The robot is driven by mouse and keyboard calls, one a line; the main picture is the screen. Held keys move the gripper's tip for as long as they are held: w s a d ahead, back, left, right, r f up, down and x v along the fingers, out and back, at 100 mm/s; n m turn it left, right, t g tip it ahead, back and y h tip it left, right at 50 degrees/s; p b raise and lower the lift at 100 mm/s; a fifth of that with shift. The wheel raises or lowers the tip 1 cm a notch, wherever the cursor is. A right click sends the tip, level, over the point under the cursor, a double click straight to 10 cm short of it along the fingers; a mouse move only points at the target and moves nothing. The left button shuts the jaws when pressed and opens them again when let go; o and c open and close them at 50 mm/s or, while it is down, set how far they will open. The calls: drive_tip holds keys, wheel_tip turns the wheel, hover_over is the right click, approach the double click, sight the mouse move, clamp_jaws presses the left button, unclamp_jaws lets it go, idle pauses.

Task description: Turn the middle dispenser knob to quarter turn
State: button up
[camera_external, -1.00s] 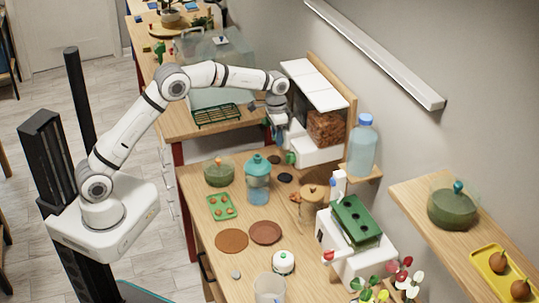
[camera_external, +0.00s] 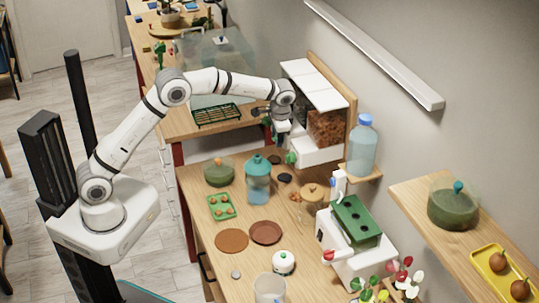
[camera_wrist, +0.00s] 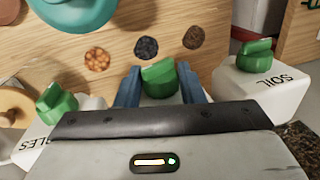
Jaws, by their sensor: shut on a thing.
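The middle dispenser knob (camera_wrist: 160,78) is green and sits between the blue fingers of my gripper (camera_wrist: 159,86) in the wrist view. The gripper is shut on it, one finger on each side. The front of the middle dispenser is hidden behind the gripper body. In the external view my gripper (camera_external: 272,128) is at the front of the wall dispenser (camera_external: 318,152), and the middle knob is hidden there. A green knob (camera_wrist: 57,103) on the left bin, with a label ending in "LES", and a green knob (camera_wrist: 256,51) on the bin marked "SOIL" stand to either side.
Below the dispenser, the wooden table (camera_external: 208,262) holds a teal-lidded jar (camera_external: 257,185), a green bowl (camera_external: 219,176) and brown saucers (camera_external: 232,241). A blue-capped water bottle (camera_external: 362,150) stands on a ledge beside the dispenser. A green rack (camera_external: 216,116) lies on the table behind.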

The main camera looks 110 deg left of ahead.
drive_tip(key=o, duration=1)
drive_tip(key=shift+w+d+r+b, duration=0.2)
drive_tip(key=shift+r, duration=1.1)
drive_tip(key=shift+w+d+r+b, duration=0.15)
drive_tip(key=shift+w+r+b, duration=0.1)
drive_tip(key=shift+r, duration=1)
drive_tip(key=shift+w+d+r+b, duration=0.15)
drive_tip(key=shift+d+r+b, duration=0.05)
drive_tip(key=shift+r, duration=1.1)
drive_tip(key=shift+r, duration=0.1)
